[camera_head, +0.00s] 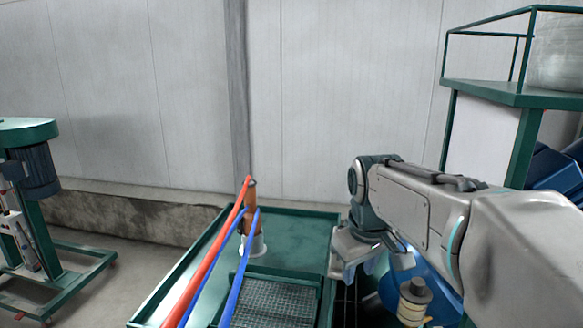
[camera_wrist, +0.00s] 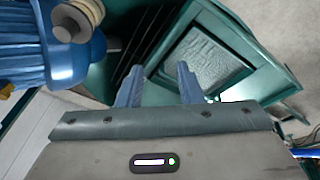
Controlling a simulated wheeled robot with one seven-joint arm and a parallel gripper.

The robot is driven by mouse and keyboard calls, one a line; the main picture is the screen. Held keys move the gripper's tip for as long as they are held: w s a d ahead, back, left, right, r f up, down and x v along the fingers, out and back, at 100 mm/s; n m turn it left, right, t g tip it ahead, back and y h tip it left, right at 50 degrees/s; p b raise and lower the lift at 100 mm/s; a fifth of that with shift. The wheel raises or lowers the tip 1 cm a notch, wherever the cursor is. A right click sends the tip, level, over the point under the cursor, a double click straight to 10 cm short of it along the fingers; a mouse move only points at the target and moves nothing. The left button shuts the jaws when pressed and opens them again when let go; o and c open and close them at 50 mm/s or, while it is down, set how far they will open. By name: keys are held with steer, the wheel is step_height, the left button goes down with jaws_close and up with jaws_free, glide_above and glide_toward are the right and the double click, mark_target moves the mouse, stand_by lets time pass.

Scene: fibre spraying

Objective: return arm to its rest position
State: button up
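My arm reaches in from the right in the head view, bent down at its wrist over the right side of a green tray-topped bench (camera_head: 300,228). In the wrist view my gripper (camera_wrist: 159,68) shows two blue-grey fingers standing apart with nothing between them. It is open and empty, above the bench's dark slots. In the head view the fingers are small and partly hidden by the wrist.
A brown-and-white post (camera_head: 252,243) stands on the bench beside slanting red (camera_head: 210,258) and blue hoses (camera_head: 239,275). A metal grate (camera_head: 268,302) lies in front. A blue object (camera_wrist: 70,58) is close left of my fingers. A green machine (camera_head: 35,170) stands left.

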steer(key=s+d+f+m, duration=0.1)
steer(key=s+f+m, duration=0.1)
steer(key=s+f, duration=0.3)
steer(key=s+d+f+m+b, duration=0.1)
steer(key=s+f+m, duration=0.2)
steer(key=s, duration=0.7)
step_height(320, 180, down, 2)
steer(key=shift+d+t, duration=0.2)
steer(key=shift+t, duration=0.2)
